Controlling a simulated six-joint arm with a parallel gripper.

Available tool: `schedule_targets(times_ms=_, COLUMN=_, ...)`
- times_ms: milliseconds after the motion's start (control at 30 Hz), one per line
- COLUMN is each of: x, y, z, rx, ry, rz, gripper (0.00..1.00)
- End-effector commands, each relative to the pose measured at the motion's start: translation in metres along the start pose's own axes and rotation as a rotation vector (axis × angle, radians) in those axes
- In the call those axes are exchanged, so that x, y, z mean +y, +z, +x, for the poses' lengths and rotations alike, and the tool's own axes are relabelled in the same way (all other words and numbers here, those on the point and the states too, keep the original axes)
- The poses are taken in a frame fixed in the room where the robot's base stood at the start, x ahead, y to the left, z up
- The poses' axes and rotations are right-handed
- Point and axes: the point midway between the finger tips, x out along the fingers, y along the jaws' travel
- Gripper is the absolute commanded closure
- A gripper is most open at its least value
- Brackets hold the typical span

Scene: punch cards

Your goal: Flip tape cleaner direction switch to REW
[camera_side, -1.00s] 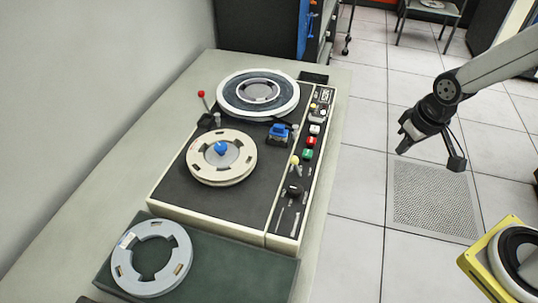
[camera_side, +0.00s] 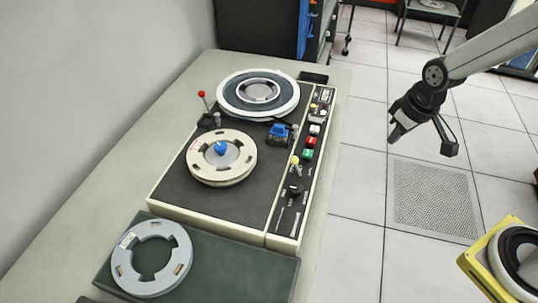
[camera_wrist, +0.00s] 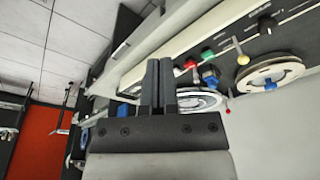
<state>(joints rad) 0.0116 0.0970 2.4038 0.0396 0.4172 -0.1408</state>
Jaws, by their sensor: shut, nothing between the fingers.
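The tape cleaner (camera_side: 175,200) is a cream-edged machine with a dark top on the bench. A control strip runs down its right side. The strip carries a yellow-knobbed lever (camera_side: 294,160), a green button (camera_side: 307,154), a red button (camera_side: 310,142) and a black knob (camera_side: 294,190). Labels are too small to read, so I cannot tell which is the direction switch or how it is set. The yellow knob also shows in the wrist view (camera_wrist: 243,59). My gripper (camera_side: 393,140) is shut and empty, in the air right of the machine, apart from it. Its fingers (camera_wrist: 158,84) are together in the wrist view.
A white-rimmed reel (camera_side: 232,107) and a cream reel (camera_side: 196,172) with a blue hub sit on the machine. A red-tipped lever (camera_side: 201,94) stands at its left. A grey ring (camera_side: 126,275) lies in front. A yellow-framed reel (camera_side: 486,265) is at lower right.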

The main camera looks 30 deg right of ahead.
Motion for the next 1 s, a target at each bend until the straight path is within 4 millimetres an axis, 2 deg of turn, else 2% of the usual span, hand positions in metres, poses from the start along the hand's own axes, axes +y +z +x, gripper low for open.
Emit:
schedule_targets(times_ms=400, x=0.011, y=-0.086, z=0.009, rx=-0.005, ry=-0.043, rz=-0.189, gripper=1.00)
schedule_targets(times_ms=1000, x=0.027, y=-0.194, z=0.030, rx=0.027, ry=-0.132, rz=-0.492, gripper=1.00)
